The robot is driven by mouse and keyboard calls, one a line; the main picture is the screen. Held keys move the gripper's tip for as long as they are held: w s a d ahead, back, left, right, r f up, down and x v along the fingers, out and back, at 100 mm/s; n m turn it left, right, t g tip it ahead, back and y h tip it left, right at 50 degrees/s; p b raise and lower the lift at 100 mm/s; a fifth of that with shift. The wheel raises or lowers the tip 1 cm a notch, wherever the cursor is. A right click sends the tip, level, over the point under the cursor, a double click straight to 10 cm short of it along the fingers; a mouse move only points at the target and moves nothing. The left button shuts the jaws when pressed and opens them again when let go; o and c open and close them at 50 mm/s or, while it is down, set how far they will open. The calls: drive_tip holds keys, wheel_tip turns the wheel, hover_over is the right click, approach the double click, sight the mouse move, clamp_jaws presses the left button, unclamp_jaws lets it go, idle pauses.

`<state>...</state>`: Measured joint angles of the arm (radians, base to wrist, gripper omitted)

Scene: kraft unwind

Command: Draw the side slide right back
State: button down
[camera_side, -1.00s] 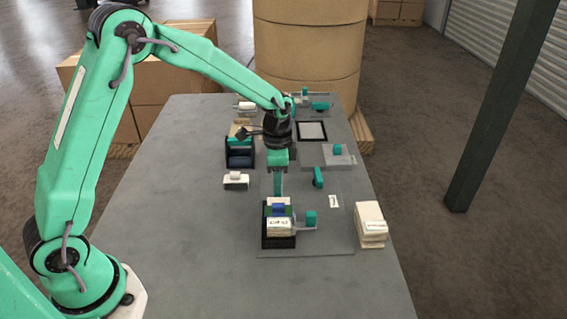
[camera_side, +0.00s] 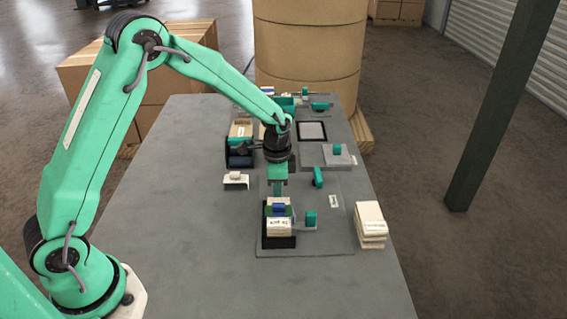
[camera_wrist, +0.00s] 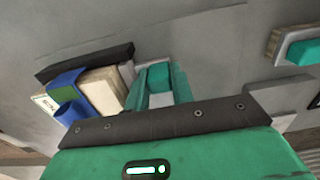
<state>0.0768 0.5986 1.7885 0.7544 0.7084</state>
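The side slide (camera_side: 310,219) has an upright teal knob on a grey bar, at the right side of a black holder (camera_side: 280,242). The holder contains a pale labelled block (camera_side: 280,226) and a blue part (camera_side: 279,210). My gripper (camera_side: 278,191) points down behind this holder in the side view. In the wrist view its two teal fingers (camera_wrist: 160,85) stand apart, with a teal knob (camera_wrist: 158,75) showing between them. I cannot tell whether the fingers touch it. The holder's black wall (camera_wrist: 85,62) and the blue part (camera_wrist: 66,95) lie to the left.
A second teal knob (camera_side: 318,177) stands behind the holder. A stack of pale blocks (camera_side: 371,222) lies to the right, and a white block (camera_side: 236,180) to the left. Other fixtures fill the far table. The table's left front (camera_side: 180,240) is clear.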

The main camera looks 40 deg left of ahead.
drive_tip(key=shift+w+a+r, duration=0.1)
drive_tip(key=shift+w+a, duration=2.2)
drive_tip(key=shift+w, duration=0.1)
drive_tip(key=c, duration=1.5)
unclamp_jaws()
drive_tip(key=shift+s, duration=0.1)
wheel_tip(320, 180, up, 8)
drive_tip(key=shift+f, duration=0.15)
